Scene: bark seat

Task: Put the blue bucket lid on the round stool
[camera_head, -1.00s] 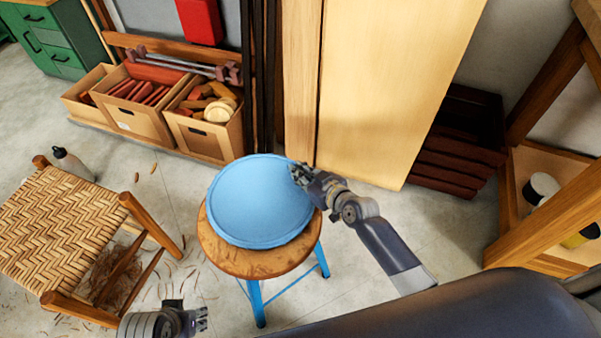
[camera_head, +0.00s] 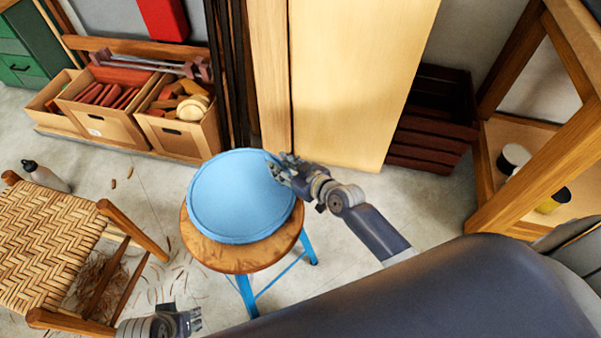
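The blue bucket lid (camera_head: 241,198) is a flat round disc over the round stool (camera_head: 222,254). The stool has a worn wooden seat and blue legs; the front of the seat shows below the lid. The lid sits toward the back of the seat, and I cannot tell whether it touches it. My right gripper (camera_head: 280,168) is at the lid's upper right rim and looks shut on it; its fingertips are partly hard to make out. My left gripper (camera_head: 194,320) is low at the bottom edge, away from the lid, and its opening is unclear.
A woven seat (camera_head: 45,240) stands at the left, with a bottle (camera_head: 46,176) behind it. Boxes of wood parts (camera_head: 185,132) and a pale board (camera_head: 355,85) stand behind the stool. A dark crate (camera_head: 432,130) and wooden shelf (camera_head: 500,195) are at the right.

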